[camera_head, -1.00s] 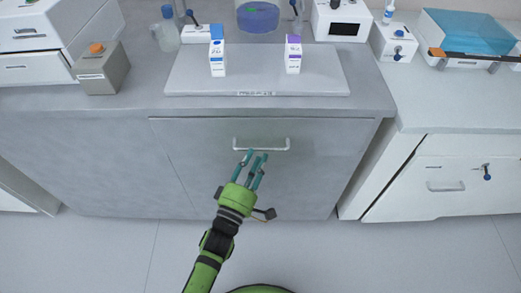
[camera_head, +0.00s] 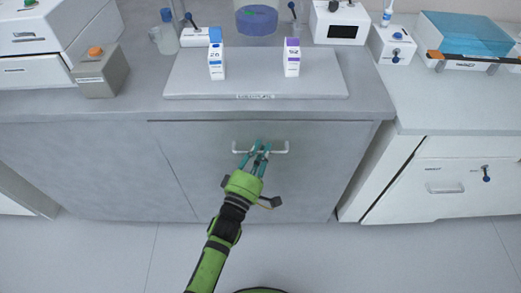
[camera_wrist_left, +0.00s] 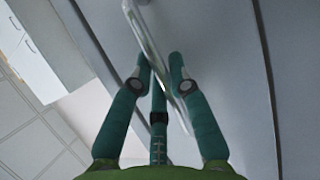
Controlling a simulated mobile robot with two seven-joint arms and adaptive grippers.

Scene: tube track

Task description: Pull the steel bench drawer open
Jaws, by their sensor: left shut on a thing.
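The steel bench drawer (camera_head: 200,170) is a wide grey front below the bench top, and it looks closed. Its pale bar handle (camera_head: 278,151) runs across the upper part of the front. My left gripper (camera_head: 261,147) is at the middle of the handle, shut on it. In the left wrist view the handle (camera_wrist_left: 150,38) passes between the teal fingertips of my left gripper (camera_wrist_left: 162,66), which partly hide it. My right gripper is in neither view.
On the bench top a grey plate (camera_head: 190,90) carries a blue-capped box (camera_head: 216,62) and a purple-capped box (camera_head: 292,58). A white cabinet with its own handle (camera_head: 445,188) stands to the right. The floor (camera_head: 110,255) in front is clear.

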